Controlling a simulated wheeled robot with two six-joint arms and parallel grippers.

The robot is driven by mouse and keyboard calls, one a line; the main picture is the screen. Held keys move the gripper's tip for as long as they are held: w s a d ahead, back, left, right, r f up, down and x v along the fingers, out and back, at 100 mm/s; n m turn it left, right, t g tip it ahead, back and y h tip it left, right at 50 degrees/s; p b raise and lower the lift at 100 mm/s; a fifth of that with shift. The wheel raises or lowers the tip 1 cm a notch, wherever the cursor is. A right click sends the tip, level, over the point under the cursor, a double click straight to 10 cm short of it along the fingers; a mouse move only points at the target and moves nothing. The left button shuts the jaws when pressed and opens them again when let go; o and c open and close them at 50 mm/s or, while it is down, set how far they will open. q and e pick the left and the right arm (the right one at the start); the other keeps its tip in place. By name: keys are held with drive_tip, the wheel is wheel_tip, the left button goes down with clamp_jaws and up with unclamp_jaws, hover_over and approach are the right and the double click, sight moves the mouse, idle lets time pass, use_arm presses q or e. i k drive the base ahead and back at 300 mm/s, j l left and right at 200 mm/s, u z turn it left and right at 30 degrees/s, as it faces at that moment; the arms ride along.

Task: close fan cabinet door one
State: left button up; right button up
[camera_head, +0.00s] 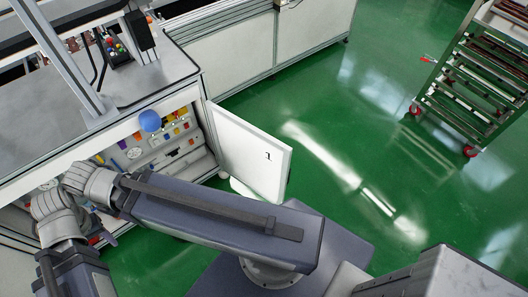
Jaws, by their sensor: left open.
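The fan cabinet door one (252,155) is a white panel marked "1". It stands swung open, out over the green floor, to the right of the cabinet opening. The white cabinet (115,128) shows coloured parts inside. My left arm reaches across the front of the opening and bends down at the lower left, apart from the door's marked face. My left gripper is open at that arm's end, but its fingertips cannot be made out clearly. My right gripper is not in view.
A blue ball (150,121) shows at the cabinet's upper edge. A wheeled rack (475,80) stands at the upper right. White conveyor housing (235,52) runs behind the door. The green floor to the right of the door is clear.

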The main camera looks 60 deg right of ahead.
sight(261, 162)
drive_tip(key=k+l, duration=0.15)
drive_tip(key=l, duration=0.3)
drive_tip(key=k+l+u, duration=0.1)
drive_tip(key=l, duration=0.4)
drive_tip(key=k+l, duration=0.25)
drive_tip(key=l, duration=0.2)
drive_tip(key=k+l+u, duration=0.1)
drive_tip(key=l, duration=0.35)
drive_tip(key=k+l, duration=0.25)
drive_tip(key=l, duration=0.2)
drive_tip(key=k+l+u, duration=0.1)
drive_tip(key=l, duration=0.35)
drive_tip(key=k+l, duration=0.25)
drive_tip(key=l, duration=0.15)
drive_tip(key=k+l+u, duration=0.1)
drive_tip(key=l, duration=0.35)
drive_tip(key=k+l+z, duration=0.3)
drive_tip(key=k, duration=0.1)
